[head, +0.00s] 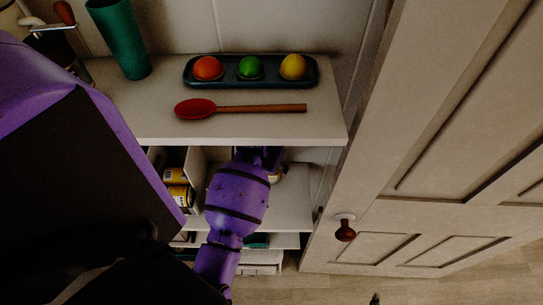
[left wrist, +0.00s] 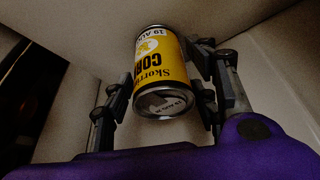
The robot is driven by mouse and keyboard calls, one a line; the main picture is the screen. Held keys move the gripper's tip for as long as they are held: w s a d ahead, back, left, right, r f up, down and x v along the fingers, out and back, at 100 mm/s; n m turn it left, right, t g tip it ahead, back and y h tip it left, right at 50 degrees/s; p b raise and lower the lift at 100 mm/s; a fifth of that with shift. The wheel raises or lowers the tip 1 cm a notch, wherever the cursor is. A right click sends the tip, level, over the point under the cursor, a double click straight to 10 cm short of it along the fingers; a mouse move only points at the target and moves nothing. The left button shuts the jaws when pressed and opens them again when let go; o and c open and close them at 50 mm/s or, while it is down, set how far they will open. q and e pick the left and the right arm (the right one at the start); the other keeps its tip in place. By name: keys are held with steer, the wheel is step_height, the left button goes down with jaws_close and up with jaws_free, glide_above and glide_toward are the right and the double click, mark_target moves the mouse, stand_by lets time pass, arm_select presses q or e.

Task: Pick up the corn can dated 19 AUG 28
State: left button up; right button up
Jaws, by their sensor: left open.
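A yellow corn can (left wrist: 162,75) with a metal end stands between the fingers of my left gripper (left wrist: 160,98) in the left wrist view. The fingers are open on either side of the can. In the head view my left gripper (head: 262,157) reaches in under the upper shelf, its fingers mostly hidden. Part of a can (head: 276,174) shows beside it. My right gripper is not in view.
Yellow-labelled cans (head: 178,197) sit in a pale bin left of my arm. The upper shelf (head: 240,128) overhangs the gripper and holds a red spoon (head: 240,109), a fruit tray (head: 216,82) and a green tumbler (head: 122,38). A door (head: 440,150) stands at the right.

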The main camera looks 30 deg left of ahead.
arm_select(q)
steer(key=shift+w+f, duration=0.2)
steer(key=shift+f, duration=0.25)
steer(key=c, duration=1.1)
steer(key=shift+c, duration=0.2)
steer(key=shift+w+r, duration=0.1)
steer(key=shift+r, duration=0.05)
